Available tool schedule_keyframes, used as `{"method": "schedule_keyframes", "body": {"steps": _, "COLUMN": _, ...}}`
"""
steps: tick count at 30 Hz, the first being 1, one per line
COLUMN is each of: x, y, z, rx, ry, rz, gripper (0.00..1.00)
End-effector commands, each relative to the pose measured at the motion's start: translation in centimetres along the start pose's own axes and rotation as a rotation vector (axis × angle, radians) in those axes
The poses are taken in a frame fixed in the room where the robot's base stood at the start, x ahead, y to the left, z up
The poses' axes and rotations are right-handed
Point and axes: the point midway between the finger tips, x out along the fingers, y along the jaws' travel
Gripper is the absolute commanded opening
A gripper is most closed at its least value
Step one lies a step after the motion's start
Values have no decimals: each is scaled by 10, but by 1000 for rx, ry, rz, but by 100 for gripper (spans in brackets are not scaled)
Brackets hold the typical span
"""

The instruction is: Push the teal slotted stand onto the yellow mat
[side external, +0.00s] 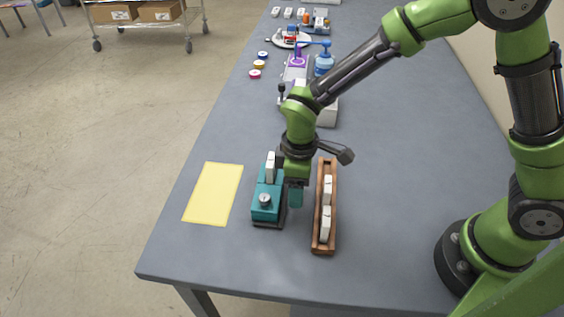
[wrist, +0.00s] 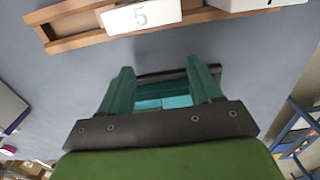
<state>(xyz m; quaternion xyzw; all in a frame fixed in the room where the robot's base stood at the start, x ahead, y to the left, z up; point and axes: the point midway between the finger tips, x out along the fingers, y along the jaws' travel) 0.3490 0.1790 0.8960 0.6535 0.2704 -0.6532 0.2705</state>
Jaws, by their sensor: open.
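The teal slotted stand (side external: 265,205) sits on the grey table just right of the yellow mat (side external: 213,194), with a strip of bare table between them.
The wooden tray (side external: 316,232) holding white blocks stands close on the right of my gripper; it also shows in the wrist view (wrist: 82,39). The mat lies near the table's left edge and is clear.

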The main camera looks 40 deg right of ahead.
Motion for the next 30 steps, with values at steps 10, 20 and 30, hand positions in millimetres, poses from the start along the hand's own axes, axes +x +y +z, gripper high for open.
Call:
{"method": "schedule_keyframes", "body": {"steps": 10, "x": 9, "y": 0, "z": 0, "rx": 1, "ry": -1, "rz": 0, "gripper": 64}}
{"method": "schedule_keyframes", "body": {"steps": 20, "x": 18, "y": 0, "z": 0, "rx": 1, "ry": -2, "rz": -1, "gripper": 64}}
{"method": "schedule_keyframes", "body": {"steps": 30, "x": 26, "y": 0, "z": 0, "rx": 1, "ry": -2, "rz": -1, "gripper": 64}}
